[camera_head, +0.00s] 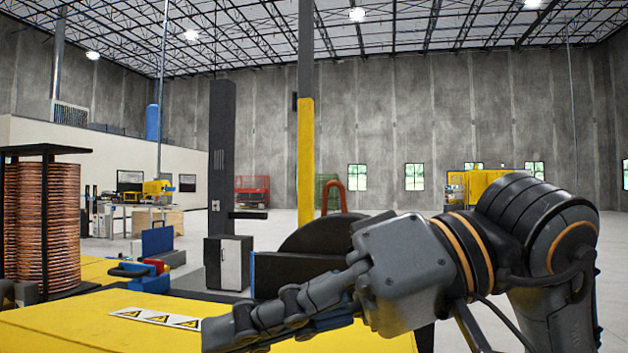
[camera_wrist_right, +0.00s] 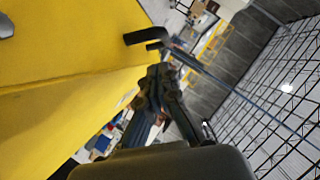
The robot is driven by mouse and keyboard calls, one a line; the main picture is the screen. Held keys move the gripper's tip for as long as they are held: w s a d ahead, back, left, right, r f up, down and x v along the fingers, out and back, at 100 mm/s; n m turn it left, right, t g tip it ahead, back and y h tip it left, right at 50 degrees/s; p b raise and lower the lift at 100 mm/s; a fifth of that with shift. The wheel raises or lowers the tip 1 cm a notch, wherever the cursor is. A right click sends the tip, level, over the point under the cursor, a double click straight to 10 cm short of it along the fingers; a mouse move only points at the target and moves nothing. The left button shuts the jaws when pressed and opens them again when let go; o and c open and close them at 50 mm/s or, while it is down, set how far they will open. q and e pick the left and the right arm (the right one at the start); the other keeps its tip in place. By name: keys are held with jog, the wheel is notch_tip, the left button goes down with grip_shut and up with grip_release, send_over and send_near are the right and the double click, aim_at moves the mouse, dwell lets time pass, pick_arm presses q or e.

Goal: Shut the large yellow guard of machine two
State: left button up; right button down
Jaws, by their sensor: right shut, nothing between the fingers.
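A large yellow panel, which looks like the guard (camera_head: 110,330), fills the lower left of the head view and carries a strip of warning labels (camera_head: 155,318). A large yellow surface (camera_wrist_right: 70,60) also fills the left of the right wrist view, with a black bent handle (camera_wrist_right: 146,37) at its edge. My right gripper (camera_head: 232,332) is shut and empty, low over the yellow panel in the head view. Its fingers also show in the wrist view (camera_wrist_right: 160,78), just below the handle in the picture. I cannot tell whether they touch it. My left gripper is not clearly seen.
A copper tube coil (camera_head: 42,225) stands in a black frame at the left. A blue and red fixture (camera_head: 150,275) sits behind the yellow panel. A dark column (camera_head: 222,150) and a grey cabinet (camera_head: 228,262) stand beyond. Open floor lies farther back.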

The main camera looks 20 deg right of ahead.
jog(key=shift+n+h, duration=0.3)
jog(key=shift+n, duration=0.2)
jog(key=shift+s+a+f+b, duration=0.2)
jog(key=shift+s+f+b, duration=0.15)
jog(key=shift+f, duration=0.3)
jog(key=shift+s+a+f+b, duration=0.25)
jog(key=shift+s+f, duration=0.05)
jog(key=shift+f, duration=0.35)
jog(key=shift+s+a+f+b, duration=0.2)
jog(key=shift+s+f+b, duration=0.15)
jog(key=shift+f, duration=0.3)
jog(key=shift+r, duration=0.15)
